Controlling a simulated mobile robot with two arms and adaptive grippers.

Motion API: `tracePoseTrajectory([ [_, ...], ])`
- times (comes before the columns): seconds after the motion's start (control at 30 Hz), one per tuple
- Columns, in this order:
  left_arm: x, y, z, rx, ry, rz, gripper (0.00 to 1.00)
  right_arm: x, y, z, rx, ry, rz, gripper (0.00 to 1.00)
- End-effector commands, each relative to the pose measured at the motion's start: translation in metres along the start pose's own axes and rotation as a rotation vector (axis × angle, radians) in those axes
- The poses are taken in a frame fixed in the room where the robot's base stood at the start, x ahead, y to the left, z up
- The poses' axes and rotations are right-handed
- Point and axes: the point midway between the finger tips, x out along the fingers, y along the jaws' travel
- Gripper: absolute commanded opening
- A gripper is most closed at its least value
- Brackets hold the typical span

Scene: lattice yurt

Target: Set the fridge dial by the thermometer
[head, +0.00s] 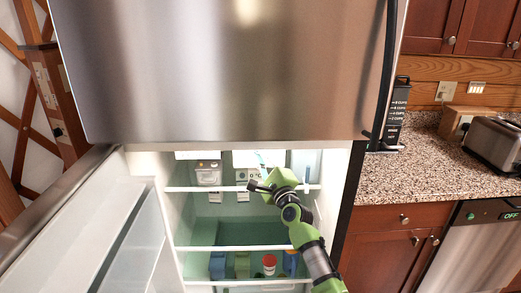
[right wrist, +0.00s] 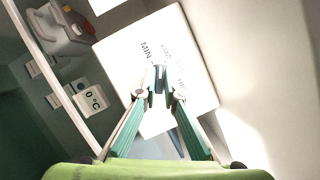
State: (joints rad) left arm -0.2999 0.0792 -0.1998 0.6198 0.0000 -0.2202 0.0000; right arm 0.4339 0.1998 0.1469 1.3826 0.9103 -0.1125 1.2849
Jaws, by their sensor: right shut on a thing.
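The open fridge (head: 168,222) shows its lit interior in the head view. A small thermometer (right wrist: 92,99) reads 0 °C in the right wrist view; it also shows in the head view (head: 254,173). A white panel (right wrist: 120,62) bears the word MIN and other lettering too small to read surely. My right gripper (right wrist: 159,92) is inside the fridge, shut on the small dark dial (right wrist: 159,73) at this panel. The fingers partly cover the dial, and I cannot tell its setting. In the head view the right gripper (head: 256,187) is just below the thermometer.
The open fridge door (head: 95,235) is at the left. Shelves with white edges (head: 235,248) hold a red-and-white container (head: 269,265) and other items low down. A grey container with a red part (right wrist: 62,30) is near the gripper. A toaster (head: 494,142) stands on the counter.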

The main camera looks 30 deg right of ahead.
Motion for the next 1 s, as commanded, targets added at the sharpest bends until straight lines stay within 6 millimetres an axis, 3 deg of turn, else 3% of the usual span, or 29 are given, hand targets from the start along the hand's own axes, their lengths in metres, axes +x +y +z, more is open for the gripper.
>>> tracePoseTrajectory([
  [0.1, -0.021, -0.001, -0.002, 0.000, 0.000, 0.000, 0.33, 0.001, -0.004, 0.002, -0.103, 0.001, 0.048, 0.00],
  [0.5, -0.063, -0.001, -0.006, 0.000, 0.000, 0.000, 0.33, 0.000, -0.004, 0.002, -0.377, 0.000, 0.162, 0.00],
  [1.0, -0.077, -0.002, -0.007, 0.001, 0.000, 0.000, 0.33, -0.001, 0.000, 0.000, -0.493, 0.000, 0.209, 0.00],
])
